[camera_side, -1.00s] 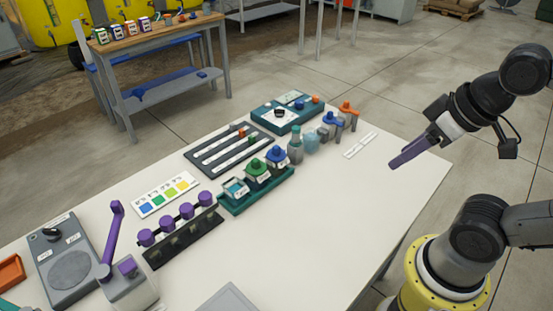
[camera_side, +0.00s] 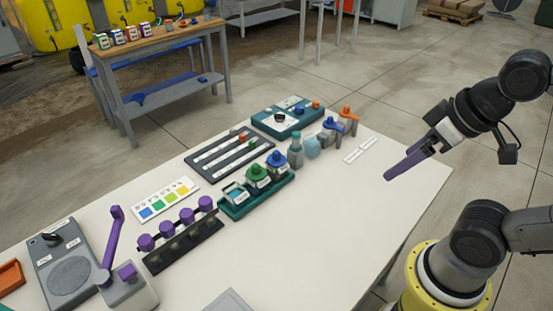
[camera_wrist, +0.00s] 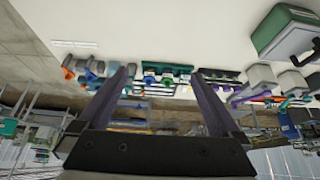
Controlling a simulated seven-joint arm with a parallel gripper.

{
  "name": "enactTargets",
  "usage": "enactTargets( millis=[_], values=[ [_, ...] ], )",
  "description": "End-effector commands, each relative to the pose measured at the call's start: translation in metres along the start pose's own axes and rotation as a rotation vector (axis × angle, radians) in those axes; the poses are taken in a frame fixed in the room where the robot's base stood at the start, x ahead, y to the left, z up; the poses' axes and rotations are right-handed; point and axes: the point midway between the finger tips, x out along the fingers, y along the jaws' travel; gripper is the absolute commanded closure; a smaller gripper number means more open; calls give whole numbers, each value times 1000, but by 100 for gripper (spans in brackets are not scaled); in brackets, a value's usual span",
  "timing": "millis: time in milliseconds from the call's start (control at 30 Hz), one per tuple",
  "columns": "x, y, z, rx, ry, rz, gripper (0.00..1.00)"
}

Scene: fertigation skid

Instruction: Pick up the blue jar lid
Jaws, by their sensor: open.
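The blue jar lid (camera_side: 277,158) sits on a jar at the right end of a teal rack (camera_side: 262,200), beside a jar with a green lid (camera_side: 257,170). In the wrist view the blue lid (camera_wrist: 167,79) is small and far off, seen upside down between my fingers, next to the green one. My gripper (camera_side: 388,176) has long purple fingers and hangs above the right side of the table, well to the right of the rack and apart from everything. The wrist view shows the fingers of my gripper (camera_wrist: 161,72) spread wide with nothing between them.
Bottles (camera_side: 296,152) and valves with blue and orange handles (camera_side: 348,114) stand right of the rack. A row of purple-knobbed valves (camera_side: 187,215) stands left of it. The white table (camera_side: 330,215) is bare in front of the rack.

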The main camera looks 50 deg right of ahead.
Motion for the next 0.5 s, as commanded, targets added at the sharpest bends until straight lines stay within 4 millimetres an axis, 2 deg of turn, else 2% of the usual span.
enactTargets(
  millis=[200, 267, 367, 500],
  values=[
    [-2, 0, 2, 144, -13, 1, 0],
    [-9, 0, -6, 230, 1, 0, 0],
    [-24, 0, -30, 396, 17, -3, 0],
    [-37, 1, -75, 643, -4, 3, 0]
  ],
)
